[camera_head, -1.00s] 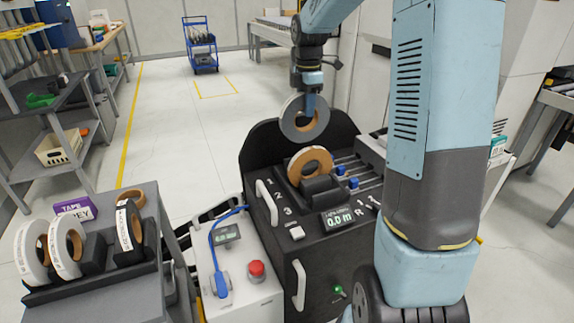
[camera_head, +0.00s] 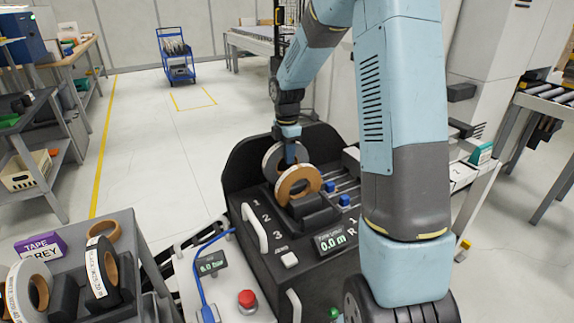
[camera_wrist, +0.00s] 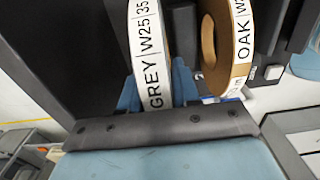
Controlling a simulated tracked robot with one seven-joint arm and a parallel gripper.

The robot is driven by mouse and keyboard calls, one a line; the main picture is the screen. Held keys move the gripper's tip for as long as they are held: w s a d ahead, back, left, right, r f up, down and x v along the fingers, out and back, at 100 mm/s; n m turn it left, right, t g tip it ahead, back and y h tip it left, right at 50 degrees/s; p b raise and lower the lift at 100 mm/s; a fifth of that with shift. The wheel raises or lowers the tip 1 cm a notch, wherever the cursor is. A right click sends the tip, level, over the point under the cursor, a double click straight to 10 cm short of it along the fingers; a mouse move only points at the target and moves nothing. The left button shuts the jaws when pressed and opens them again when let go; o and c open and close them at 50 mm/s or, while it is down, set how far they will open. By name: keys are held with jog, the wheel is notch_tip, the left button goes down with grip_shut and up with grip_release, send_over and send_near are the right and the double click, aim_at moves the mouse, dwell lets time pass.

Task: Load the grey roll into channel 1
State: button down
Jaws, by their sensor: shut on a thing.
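The grey roll (camera_head: 270,163) is upright in my gripper (camera_head: 289,155) at the back of the black machine (camera_head: 238,172), behind the brown roll. Its label reads GREY W25 in the wrist view (camera_wrist: 150,55). My gripper's fingers (camera_wrist: 160,92) are shut on it. The brown roll (camera_head: 286,186) stands in a slot of the machine; its label reads OAK in the wrist view (camera_wrist: 243,40). The numbers 1, 2 and 3 (camera_head: 266,218) run along the machine's left side, 1 at the back. I cannot tell whether the grey roll touches the slot floor.
A grey cart (camera_head: 125,235) at lower left holds more rolls and a purple tape box (camera_head: 40,245). A red button (camera_head: 247,298) and a display (camera_head: 330,241) are in front. A blue trolley (camera_head: 176,55) stands far back. The floor at left is clear.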

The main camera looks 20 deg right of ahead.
jog(key=shift+f, duration=2.1)
jog(key=c, duration=0.8)
grip_release()
